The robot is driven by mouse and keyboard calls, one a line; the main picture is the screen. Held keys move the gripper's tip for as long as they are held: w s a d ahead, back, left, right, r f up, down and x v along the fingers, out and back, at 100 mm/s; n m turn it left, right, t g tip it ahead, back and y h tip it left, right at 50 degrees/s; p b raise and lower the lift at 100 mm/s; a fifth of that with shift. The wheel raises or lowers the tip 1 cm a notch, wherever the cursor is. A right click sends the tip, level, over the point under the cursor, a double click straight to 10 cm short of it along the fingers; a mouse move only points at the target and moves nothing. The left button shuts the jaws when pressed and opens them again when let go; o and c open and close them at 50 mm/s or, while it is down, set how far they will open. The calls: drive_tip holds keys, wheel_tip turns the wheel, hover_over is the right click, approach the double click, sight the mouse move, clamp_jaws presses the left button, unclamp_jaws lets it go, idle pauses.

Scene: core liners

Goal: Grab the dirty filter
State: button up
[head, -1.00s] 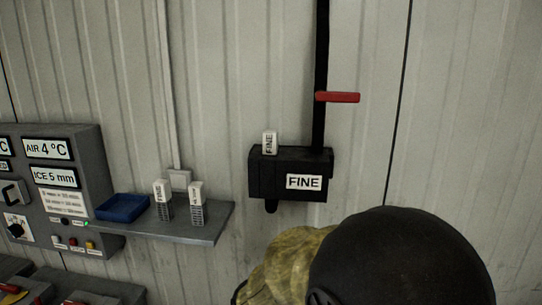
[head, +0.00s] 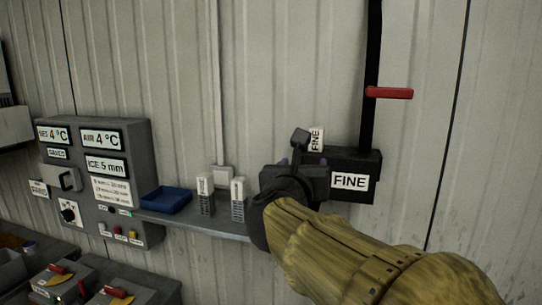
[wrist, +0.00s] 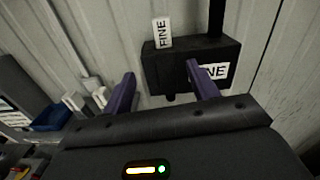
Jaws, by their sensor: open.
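A white filter cartridge labelled FINE (head: 316,139) stands upright in the top of the black housing (head: 366,163) on the wall; only its upper part shows. It also shows in the wrist view (wrist: 162,33). Two more white and grey cartridges stand on the shelf, a left one (head: 205,195) and a right one (head: 238,199). The frames do not show clearly which is dirty. My gripper (wrist: 160,75) is open and empty, its purple fingers apart in front of and below the housing in the wrist view. In the head view my gripper (head: 297,168) hides the housing's left part.
A blue tray (head: 166,199) sits on the grey shelf (head: 190,221) left of the cartridges. A red lever (head: 389,93) sticks out from the black vertical bar above the housing. A grey control panel (head: 97,175) is at the left. The wall above the shelf is clear.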

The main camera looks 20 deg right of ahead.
sight(315, 146)
drive_tip(key=shift+s+d+r+m, duration=0.2)
drive_tip(key=shift+s+r+m, duration=0.05)
drive_tip(key=shift+m, duration=0.45)
drive_tip(key=p+x, duration=0.4)
drive_tip(key=x, duration=0.8)
drive_tip(key=shift+w+d, duration=0.1)
drive_tip(key=shift+d, duration=0.15)
drive_tip(key=shift+p, duration=0.35)
drive_tip(key=p+x, duration=0.3)
drive_tip(key=x, duration=0.1)
drive_tip(key=shift+w+d+f, duration=0.15)
drive_tip(key=shift+w+d, duration=0.05)
drive_tip(key=shift+w, duration=0.15)
drive_tip(key=shift+w+d+f, duration=0.1)
drive_tip(key=shift+w, duration=0.05)
